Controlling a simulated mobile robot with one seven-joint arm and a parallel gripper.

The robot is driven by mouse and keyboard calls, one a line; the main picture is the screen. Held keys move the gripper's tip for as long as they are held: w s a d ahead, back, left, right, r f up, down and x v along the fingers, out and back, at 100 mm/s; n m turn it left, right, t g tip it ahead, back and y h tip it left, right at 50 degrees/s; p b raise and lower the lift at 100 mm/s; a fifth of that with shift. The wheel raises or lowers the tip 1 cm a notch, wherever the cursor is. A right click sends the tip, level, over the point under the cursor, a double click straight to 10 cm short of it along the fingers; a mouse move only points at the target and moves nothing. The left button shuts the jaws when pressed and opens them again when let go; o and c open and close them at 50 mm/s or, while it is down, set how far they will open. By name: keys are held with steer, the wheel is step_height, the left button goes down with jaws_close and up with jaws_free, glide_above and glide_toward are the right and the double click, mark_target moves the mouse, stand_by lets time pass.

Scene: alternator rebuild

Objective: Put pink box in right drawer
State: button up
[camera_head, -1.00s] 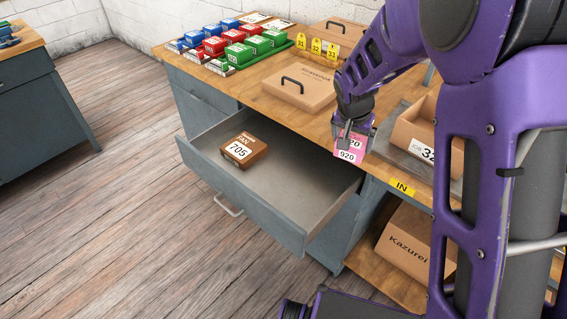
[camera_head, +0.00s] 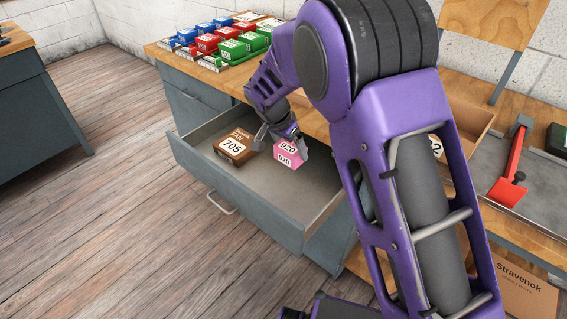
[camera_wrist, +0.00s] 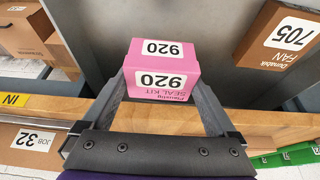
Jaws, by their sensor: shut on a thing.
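The pink box (camera_head: 289,152), labelled 920, is in my gripper (camera_head: 281,146). In the wrist view the pink box (camera_wrist: 160,68) sits between the two fingers of my gripper (camera_wrist: 162,85), and its label reads SEAL KIT. In the head view the box is over the open drawer (camera_head: 262,219), right of the brown box 705 (camera_head: 236,147). I cannot tell whether its underside touches the drawer floor. The brown box also shows in the wrist view (camera_wrist: 281,40), at the upper right, apart from the pink box.
The drawer's front half and right side are bare. Several blue, red and green boxes (camera_head: 230,46) stand on the bench at the back. A red tool (camera_head: 511,165) lies on a grey tray at right. My arm hides much of the bench top.

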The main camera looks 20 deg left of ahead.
mark_target(284, 159)
step_height(284, 159, down, 9)
steer(key=shift+f+b, duration=0.1)
steer(key=shift+b, duration=0.35)
steer(key=shift+f, duration=0.25)
steer(key=o, duration=1)
steer(key=shift+r, duration=0.1)
steer(key=shift+r, duration=0.15)
steer(key=p+v, duration=0.1)
steer(key=v, duration=1.1)
